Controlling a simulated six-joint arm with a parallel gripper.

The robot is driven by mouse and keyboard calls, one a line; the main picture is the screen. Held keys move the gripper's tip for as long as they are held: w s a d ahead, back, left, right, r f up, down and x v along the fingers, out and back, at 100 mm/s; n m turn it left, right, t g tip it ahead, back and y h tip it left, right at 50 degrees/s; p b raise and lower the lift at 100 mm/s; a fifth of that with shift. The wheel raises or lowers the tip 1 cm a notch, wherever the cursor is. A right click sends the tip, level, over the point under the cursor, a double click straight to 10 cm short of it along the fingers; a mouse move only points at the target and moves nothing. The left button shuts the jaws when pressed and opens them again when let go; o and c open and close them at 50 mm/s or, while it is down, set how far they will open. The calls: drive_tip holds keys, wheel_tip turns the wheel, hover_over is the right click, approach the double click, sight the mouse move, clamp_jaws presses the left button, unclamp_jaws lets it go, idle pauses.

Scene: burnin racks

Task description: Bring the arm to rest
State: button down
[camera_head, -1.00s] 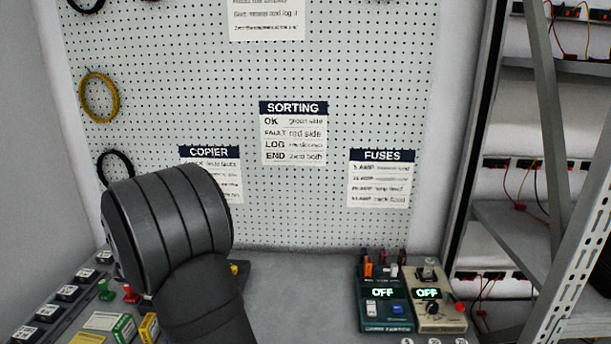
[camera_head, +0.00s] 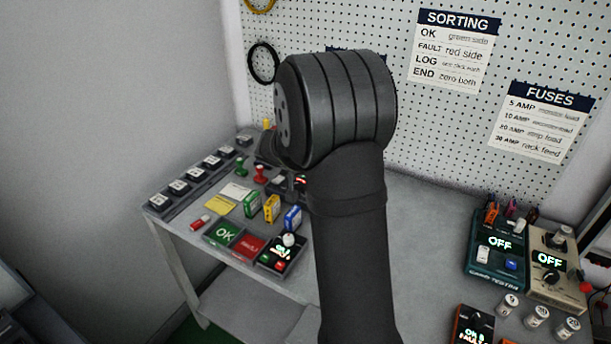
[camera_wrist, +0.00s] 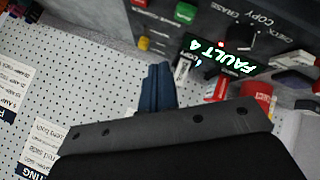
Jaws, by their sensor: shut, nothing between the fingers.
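My gripper (camera_wrist: 158,88) shows in the wrist view as two dark blue fingers side by side. They are closed together, with nothing visible between them. In the head view my dark arm stands upright near the middle, over the bench, and its thick ribbed joint hides most of the gripper. In the wrist view a black device with a green "FAULT 4" display (camera_wrist: 220,58) lies beyond the fingertips. I cannot tell whether the fingers touch anything.
The bench (camera_head: 405,215) holds a row of black modules (camera_head: 178,187), a green OK tray (camera_head: 225,234), a red tray (camera_head: 249,247) and small coloured boxes at left. A teal tester (camera_head: 497,258) and a beige device (camera_head: 552,275), both reading OFF, stand at right. Pegboard (camera_head: 400,90) rises behind.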

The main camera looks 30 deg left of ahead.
idle(0.3)
drive_tip(key=shift+f, duration=0.25)
drive_tip(key=d+r+m+g, duration=0.4)
drive_tip(key=d+r+m, duration=0.2)
drive_tip(key=m, duration=0.4)
drive_tip(key=shift+w+d+m+g, duration=0.35)
drive_tip(key=shift+d+m+g, duration=0.05)
drive_tip(key=shift+d, duration=0.3)
drive_tip(key=shift+a, duration=0.1)
